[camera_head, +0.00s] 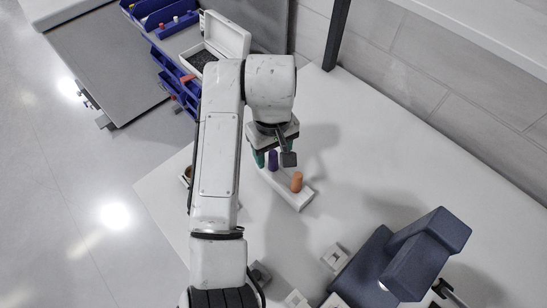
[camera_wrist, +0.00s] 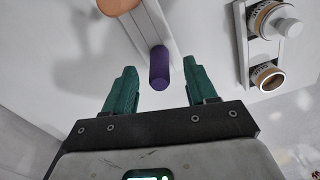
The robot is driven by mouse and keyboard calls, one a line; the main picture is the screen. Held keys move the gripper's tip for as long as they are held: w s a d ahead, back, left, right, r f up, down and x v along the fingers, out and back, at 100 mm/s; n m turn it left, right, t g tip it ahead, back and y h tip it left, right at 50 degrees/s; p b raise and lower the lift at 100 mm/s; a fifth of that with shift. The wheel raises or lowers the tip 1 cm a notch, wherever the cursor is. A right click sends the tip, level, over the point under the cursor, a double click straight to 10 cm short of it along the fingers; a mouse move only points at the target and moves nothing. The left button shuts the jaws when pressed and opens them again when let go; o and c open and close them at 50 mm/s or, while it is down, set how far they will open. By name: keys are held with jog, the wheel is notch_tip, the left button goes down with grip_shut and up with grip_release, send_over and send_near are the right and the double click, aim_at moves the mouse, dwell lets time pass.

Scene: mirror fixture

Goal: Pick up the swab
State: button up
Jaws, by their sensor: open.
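A purple upright cylinder (camera_head: 272,160) and an orange cylinder (camera_head: 297,182) stand in a white block-shaped holder (camera_head: 299,200) on the table. I cannot tell for certain which of them is the swab. In the wrist view the purple cylinder (camera_wrist: 159,68) shows between the tips of my gripper, at the near end of the holder (camera_wrist: 143,33). The orange cylinder (camera_wrist: 117,6) is farther off at the top edge. My gripper (camera_wrist: 160,66) is open, its green fingers on either side of the purple cylinder with gaps, holding nothing. In the head view my gripper (camera_head: 273,156) partly hides the holder.
A white fixture with round tan-rimmed parts (camera_wrist: 266,76) stands to the right in the wrist view. A dark blue-grey device (camera_head: 405,260) with small white blocks (camera_head: 334,256) beside it stands lower right. An open white box (camera_head: 222,42) and blue bins (camera_head: 170,18) are at the back. The table right of the holder is clear.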

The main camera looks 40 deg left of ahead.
aim_at(273, 160)
jog(key=shift+d+f, duration=0.1)
jog(key=shift+f, duration=1.5)
grip_shut()
